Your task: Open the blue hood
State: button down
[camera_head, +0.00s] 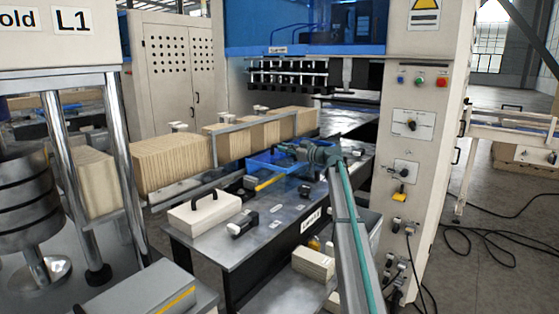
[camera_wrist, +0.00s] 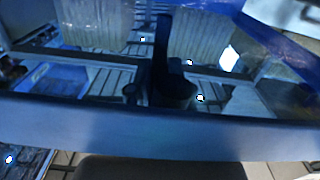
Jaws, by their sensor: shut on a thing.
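The blue hood (camera_head: 262,164) is a low, see-through blue cover at the far part of the grey bench, beside the row of kraft stacks. My gripper (camera_head: 279,149) is at its upper edge, shut on it; the arm hides part of the hood. In the wrist view a wide blue-grey bar of the hood (camera_wrist: 220,135) crosses the picture, with blue-tinted see-through panel beyond it. A dark upright part stands in the middle of that view. The fingertips' exact hold is too dark to tell.
Brown kraft stacks (camera_head: 172,164) line the conveyor behind the bench (camera_head: 262,222). A white box with a handle (camera_head: 204,212) sits on its near left. A control column (camera_head: 412,150) stands close right of my arm. A large blue window (camera_head: 250,22) is above.

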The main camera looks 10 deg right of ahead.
jog(key=shift+w+d, duration=0.15)
jog(key=shift+d, duration=0.1)
jog(key=c, duration=1.1)
grip_release()
jog(key=v, duration=1.2)
